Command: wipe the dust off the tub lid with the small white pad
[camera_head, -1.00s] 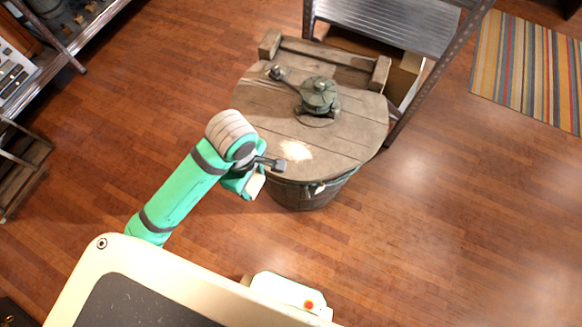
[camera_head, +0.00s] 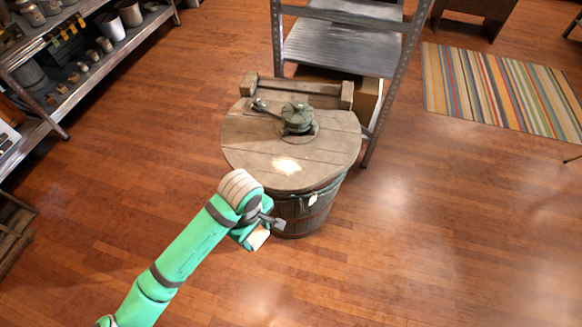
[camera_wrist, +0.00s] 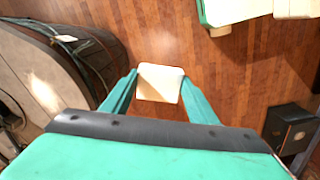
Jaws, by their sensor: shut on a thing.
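The wooden tub (camera_head: 305,210) stands on the floor with a round plank lid (camera_head: 245,150). A pale dust patch (camera_head: 286,166) lies on the near part of the lid; it also shows in the wrist view (camera_wrist: 43,92). My gripper (camera_wrist: 160,78) is shut on the small white pad (camera_wrist: 161,83), which sits between its fingertips. In the head view the pad (camera_head: 257,239) hangs just in front of the tub, on its near left side, apart from the lid.
A dark green crank mechanism (camera_head: 298,118) stands on the lid, with a wooden crossbar (camera_head: 300,87) behind it. A metal shelf (camera_head: 345,45) rises behind the tub. A striped rug (camera_head: 500,90) lies at right. Wooden floor is clear right of the tub.

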